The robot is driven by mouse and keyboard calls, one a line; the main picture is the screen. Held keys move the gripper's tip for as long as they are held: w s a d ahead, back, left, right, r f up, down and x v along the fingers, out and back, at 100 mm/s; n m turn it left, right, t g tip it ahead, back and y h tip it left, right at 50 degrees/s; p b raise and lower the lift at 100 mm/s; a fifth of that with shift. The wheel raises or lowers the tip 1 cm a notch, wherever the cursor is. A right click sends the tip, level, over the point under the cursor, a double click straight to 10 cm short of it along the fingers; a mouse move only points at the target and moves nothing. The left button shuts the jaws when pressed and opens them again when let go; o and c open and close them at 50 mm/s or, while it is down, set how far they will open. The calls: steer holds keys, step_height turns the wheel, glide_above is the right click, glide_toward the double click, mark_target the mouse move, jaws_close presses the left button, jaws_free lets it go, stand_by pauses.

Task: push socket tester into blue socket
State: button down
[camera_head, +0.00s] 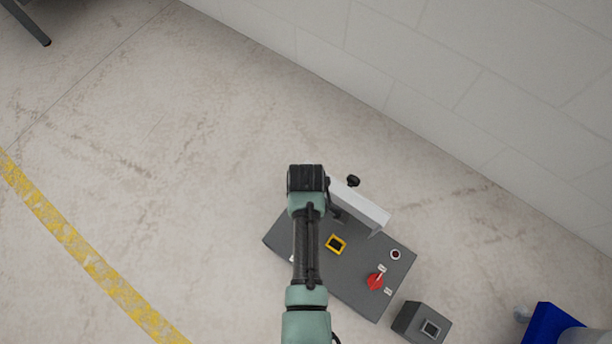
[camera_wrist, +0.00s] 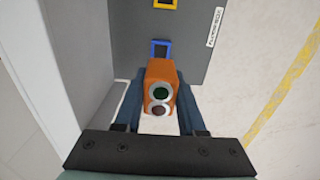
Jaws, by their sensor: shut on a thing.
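The socket tester (camera_wrist: 160,75) is an orange block with a green and a dark red round face, seen in the wrist view. My gripper (camera_wrist: 158,92) is shut on it, one dark blue finger on each side. The blue socket (camera_wrist: 161,47) is a blue-framed square on the grey panel, just beyond the tester's far end; the tester partly covers its lower part. I cannot tell whether the tester touches it. In the head view my arm hides the gripper, the tester and the blue socket.
The grey panel (camera_head: 350,290) carries a yellow-framed socket (camera_head: 336,244), a red switch (camera_head: 375,281) and a round button (camera_head: 395,254). A pale upright plate (camera_head: 365,208) with a black knob (camera_head: 352,181) stands at its back. A grey box (camera_head: 418,322) sits to the right.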

steer(key=shift+s+f+b, duration=0.1)
steer(key=shift+f+b, duration=2)
steer(key=shift+b, duration=0.35)
steer(key=shift+f+b, duration=0.5)
steer(key=shift+f, duration=0.4)
steer(key=shift+f+b, duration=0.45)
steer(key=shift+f, duration=0.65)
steer(key=shift+c, duration=2.1)
jaws_free()
steer(key=shift+r, duration=0.1)
steer(key=shift+r+p, duration=2.95)
steer(key=shift+p, duration=0.55)
